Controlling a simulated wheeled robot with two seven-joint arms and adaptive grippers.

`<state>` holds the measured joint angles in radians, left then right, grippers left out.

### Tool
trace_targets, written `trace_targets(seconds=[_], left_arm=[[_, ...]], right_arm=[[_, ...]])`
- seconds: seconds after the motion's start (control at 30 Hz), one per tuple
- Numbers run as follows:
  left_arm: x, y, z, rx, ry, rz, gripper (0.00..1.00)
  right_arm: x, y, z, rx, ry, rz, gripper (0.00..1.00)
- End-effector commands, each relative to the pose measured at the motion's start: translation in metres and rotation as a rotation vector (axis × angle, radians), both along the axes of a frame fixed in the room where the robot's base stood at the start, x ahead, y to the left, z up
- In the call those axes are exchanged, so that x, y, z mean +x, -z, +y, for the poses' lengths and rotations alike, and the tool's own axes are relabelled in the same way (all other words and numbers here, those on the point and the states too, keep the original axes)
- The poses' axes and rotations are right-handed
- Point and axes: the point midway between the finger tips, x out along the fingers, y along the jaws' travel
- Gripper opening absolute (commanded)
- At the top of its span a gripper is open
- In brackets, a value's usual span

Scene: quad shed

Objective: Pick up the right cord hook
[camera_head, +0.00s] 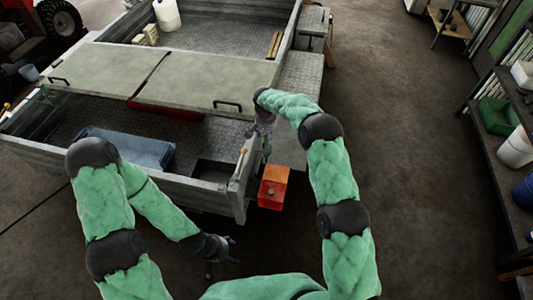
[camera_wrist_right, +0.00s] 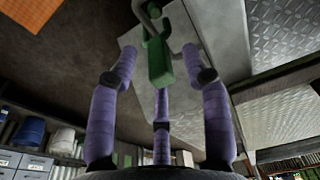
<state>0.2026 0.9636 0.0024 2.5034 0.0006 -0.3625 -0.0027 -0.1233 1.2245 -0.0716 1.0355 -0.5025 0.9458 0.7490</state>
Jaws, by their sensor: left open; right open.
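The right cord hook (camera_wrist_right: 160,62) looks like a small green block hanging from a grey bent rod in the right wrist view. It sits between the spread purple-grey fingers of my right gripper (camera_wrist_right: 160,85), which is open. I cannot tell whether any finger touches it. In the head view my right gripper (camera_head: 265,143) is at the trailer's near right corner, and the hook is hard to make out there. My left gripper (camera_head: 222,258) is open and empty, low in front of the trailer.
The trailer (camera_head: 225,195) has grey walls, a covered bed (camera_head: 200,82) and a blue-grey bin (camera_head: 130,147). A red and orange lamp box (camera_head: 273,188) is just below my right gripper. Shelves (camera_head: 510,170) stand at the right. The floor between is clear.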

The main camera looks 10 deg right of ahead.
Motion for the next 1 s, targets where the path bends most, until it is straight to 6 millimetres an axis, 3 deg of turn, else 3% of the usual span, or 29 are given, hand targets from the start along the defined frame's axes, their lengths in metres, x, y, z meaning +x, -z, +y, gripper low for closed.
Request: trace_targets(seconds=[0.1, 0.37, 0.53, 0.57, 1.0], left_arm=[[-0.0001, 0.0081, 0.0000, 0.000, 0.000, 0.000, 0.71], [0.0000, 0.0074, 0.0000, 0.000, 0.000, 0.000, 0.71], [0.0000, 0.0074, 0.0000, 0.000, 0.000, 0.000, 0.71], [0.0000, 0.0074, 0.0000, 0.000, 0.000, 0.000, 0.71], [0.0000, 0.0052, 0.0000, 0.000, 0.000, 0.000, 0.71]], right_arm=[[0.0017, 0.0184, -0.0003, 0.000, 0.000, 0.000, 0.48], [0.0024, 0.0199, -0.0004, 0.001, 0.000, -0.001, 0.48], [0.0023, 0.0200, -0.0003, 0.001, 0.000, 0.000, 0.03], [0.0023, 0.0200, -0.0003, 0.001, 0.000, 0.000, 0.00], [0.0027, 0.0148, -0.0002, 0.001, 0.000, -0.001, 0.00]])
